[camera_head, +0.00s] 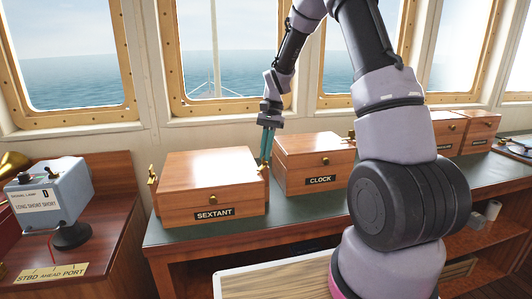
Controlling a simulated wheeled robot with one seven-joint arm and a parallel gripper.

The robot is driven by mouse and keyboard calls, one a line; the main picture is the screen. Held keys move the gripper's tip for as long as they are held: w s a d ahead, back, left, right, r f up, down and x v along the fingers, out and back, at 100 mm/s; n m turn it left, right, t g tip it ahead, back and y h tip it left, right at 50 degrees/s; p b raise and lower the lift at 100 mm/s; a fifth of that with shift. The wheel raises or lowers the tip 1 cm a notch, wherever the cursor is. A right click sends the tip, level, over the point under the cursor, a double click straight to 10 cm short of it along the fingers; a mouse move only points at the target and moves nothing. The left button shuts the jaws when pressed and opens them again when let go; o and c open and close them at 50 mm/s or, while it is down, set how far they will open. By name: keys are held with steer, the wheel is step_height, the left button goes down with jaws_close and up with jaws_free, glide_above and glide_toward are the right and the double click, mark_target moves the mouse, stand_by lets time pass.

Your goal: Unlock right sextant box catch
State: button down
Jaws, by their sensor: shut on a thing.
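The wooden sextant box (190,185) sits on the green counter top with its lid down and a SEXTANT label (214,213) on its front. Its brass left catch (152,175) stands out at the left side, and a small brass knob (213,198) is on the front. The right catch (262,170) shows as a small brass bit at the box's right side, partly hidden by my fingers. My gripper (265,160) points down there with teal fingers, in the gap beside the clock box, shut on the right catch. The catch's exact position is too small to tell.
The clock box (305,178) stands close on the right of my gripper. More wooden boxes (481,125) stand farther right, partly behind my arm. A grey-blue device (52,190) sits on a separate wooden cabinet at left. Window frames rise behind the counter. The counter's front strip (250,228) is clear.

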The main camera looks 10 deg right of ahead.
steer(key=n+h, duration=0.1)
steer(key=n, duration=0.2)
steer(key=shift+w+a+n+g, duration=0.1)
steer(key=shift+w+n+g, duration=0.05)
steer(key=shift+n+g, duration=0.2)
steer(key=shift+a+n+h, duration=0.1)
steer(key=shift+n+h, duration=0.8)
steer(key=shift+n, duration=1.15)
steer(key=c, duration=1)
jaws_free()
steer(key=v, duration=1)
steer(key=shift+w+r, duration=0.2)
steer(key=shift+r, duration=0.15)
